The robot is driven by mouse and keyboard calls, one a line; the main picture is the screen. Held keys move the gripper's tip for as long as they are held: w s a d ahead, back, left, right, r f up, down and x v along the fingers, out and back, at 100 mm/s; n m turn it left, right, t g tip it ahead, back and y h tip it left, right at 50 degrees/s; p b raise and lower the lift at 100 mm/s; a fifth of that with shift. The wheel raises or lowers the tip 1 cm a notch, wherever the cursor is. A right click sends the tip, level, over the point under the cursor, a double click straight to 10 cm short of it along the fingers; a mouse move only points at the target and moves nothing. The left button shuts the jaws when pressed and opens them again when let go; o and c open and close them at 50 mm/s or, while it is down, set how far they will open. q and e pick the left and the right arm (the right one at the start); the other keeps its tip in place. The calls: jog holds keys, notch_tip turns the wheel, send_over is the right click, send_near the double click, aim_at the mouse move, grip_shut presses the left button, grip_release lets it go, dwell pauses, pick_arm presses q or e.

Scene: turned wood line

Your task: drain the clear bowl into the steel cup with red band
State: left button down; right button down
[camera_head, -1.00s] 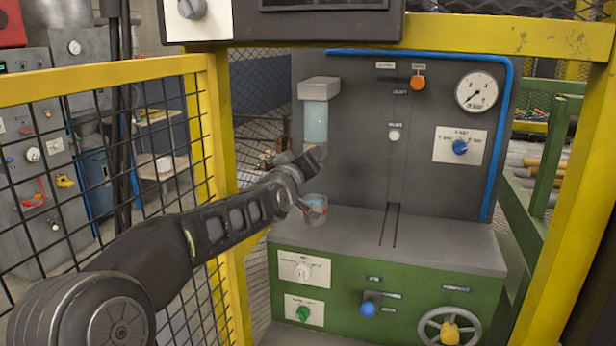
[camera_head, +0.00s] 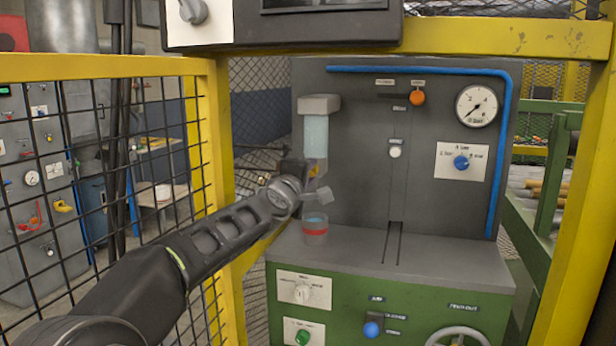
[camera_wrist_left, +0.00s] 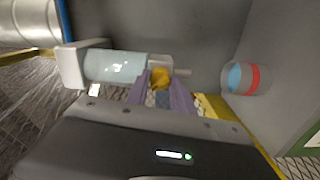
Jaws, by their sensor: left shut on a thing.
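The clear bowl (camera_head: 316,137) hangs below a grey head on the panel and holds pale blue liquid; the left wrist view shows it lying sideways (camera_wrist_left: 118,66). A yellow knob (camera_wrist_left: 161,77) sits at its lower end, with a short stem beyond. My left gripper (camera_head: 316,176) is shut on this knob, its purple fingertips either side of it in the left wrist view (camera_wrist_left: 162,92). The steel cup with red band (camera_head: 315,230) stands upright on the grey ledge below the bowl, with blue showing inside; it also shows in the left wrist view (camera_wrist_left: 252,78). My right gripper is out of view.
A yellow mesh fence (camera_head: 100,68) stands left of the machine and a yellow post (camera_head: 575,200) right. The grey ledge (camera_head: 430,262) is clear right of the cup.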

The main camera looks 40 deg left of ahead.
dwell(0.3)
pick_arm(q)
jog(key=c, duration=1.1)
grip_release()
jog(key=v, duration=0.7)
jog(key=shift+s+d, duration=0.15)
jog(key=shift+s, duration=0.2)
